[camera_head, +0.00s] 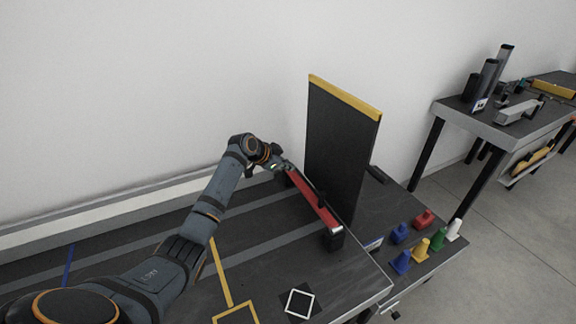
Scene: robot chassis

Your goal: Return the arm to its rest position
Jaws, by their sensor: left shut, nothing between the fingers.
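My left arm reaches from the lower left across the dark workbench (275,255) toward its back. My left gripper (280,165) is shut with nothing in it. It is close to the far end of a red bar (312,200) that lies in front of an upright black panel with a yellow top edge (345,140). I cannot tell whether the fingers touch the bar. A black block (333,240) sits at the bar's near end. My right gripper is not in view.
Several coloured pieces, among them a red one (424,219), a yellow one (420,249) and a white one (453,229), stand on a lower shelf at the right. A second table (510,128) with dark cylinders stands farther right. A white wall is behind.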

